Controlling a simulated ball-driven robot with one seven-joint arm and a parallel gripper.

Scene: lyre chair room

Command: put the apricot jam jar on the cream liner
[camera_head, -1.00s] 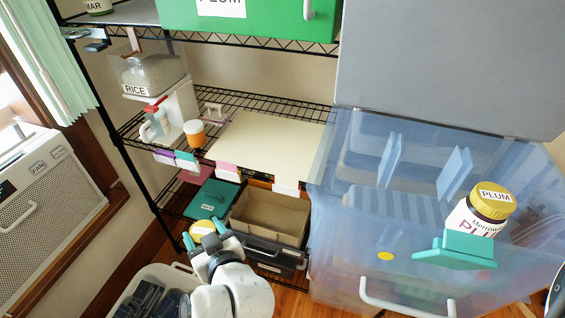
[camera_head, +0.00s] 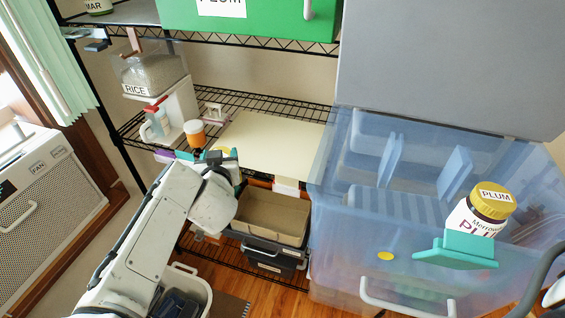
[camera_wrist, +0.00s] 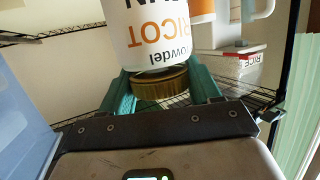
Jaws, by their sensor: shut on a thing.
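The apricot jam jar (camera_wrist: 155,40) has a white label with orange letters and a gold lid. In the wrist view its label reads upside down, and its far end is cut off by the frame. My gripper (camera_wrist: 160,90) has teal fingers shut on the jar at its lid. In the head view my gripper (camera_head: 220,156) is at the front left edge of the cream liner (camera_head: 272,142), and my wrist hides most of the jar. The liner lies flat on the middle wire shelf and its visible part is bare.
An orange jar with a white lid (camera_head: 194,133) and a white dispenser (camera_head: 180,108) stand left of the liner. A clear blue bin (camera_head: 340,230) with a plum jar (camera_head: 482,212) on its front is at the right. An open brown box (camera_head: 270,218) sits below the liner.

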